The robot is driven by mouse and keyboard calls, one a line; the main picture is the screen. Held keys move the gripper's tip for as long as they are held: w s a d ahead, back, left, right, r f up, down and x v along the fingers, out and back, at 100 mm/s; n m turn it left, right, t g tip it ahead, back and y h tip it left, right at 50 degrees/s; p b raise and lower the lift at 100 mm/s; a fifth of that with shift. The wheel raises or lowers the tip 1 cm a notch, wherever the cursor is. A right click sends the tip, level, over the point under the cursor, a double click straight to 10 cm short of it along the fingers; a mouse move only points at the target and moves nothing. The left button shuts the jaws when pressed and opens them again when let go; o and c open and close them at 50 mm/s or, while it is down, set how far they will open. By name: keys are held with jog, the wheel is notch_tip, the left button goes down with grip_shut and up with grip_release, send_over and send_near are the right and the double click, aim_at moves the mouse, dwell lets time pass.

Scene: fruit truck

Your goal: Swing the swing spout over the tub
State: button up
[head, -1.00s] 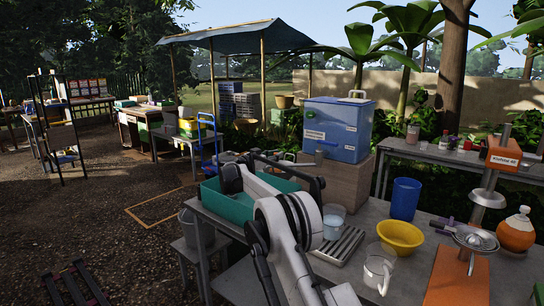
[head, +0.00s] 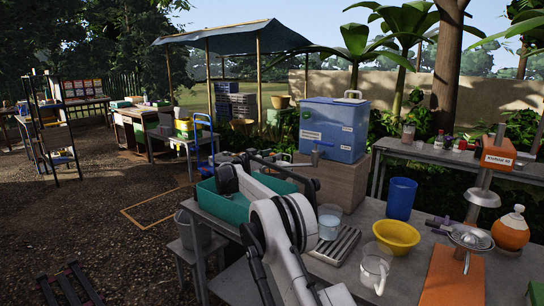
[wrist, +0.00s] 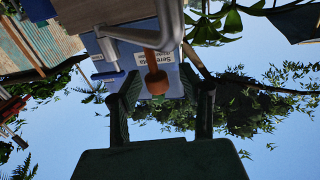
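The teal tub (head: 213,203) sits at the left end of the metal table, partly hidden behind my arm. In the wrist view, which looks upside down, a grey bent pipe that appears to be the swing spout (wrist: 172,20) crosses the top. An orange-brown knob (wrist: 155,78) shows beside the pipe. My gripper (wrist: 162,92) is open, with its dark fingers apart on both sides of the knob. I cannot tell whether they touch it. In the head view my gripper is near the tub, and the spout is hard to make out there.
A blue water cooler (head: 332,127) with a tap stands on a box behind the tub. A drip grate (head: 338,245), a blue cup (head: 401,198), a yellow bowl (head: 396,236) and a glass jug (head: 374,270) stand to the right. A grey bucket (head: 190,230) is below left.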

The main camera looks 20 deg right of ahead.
jog(key=v, duration=1.2)
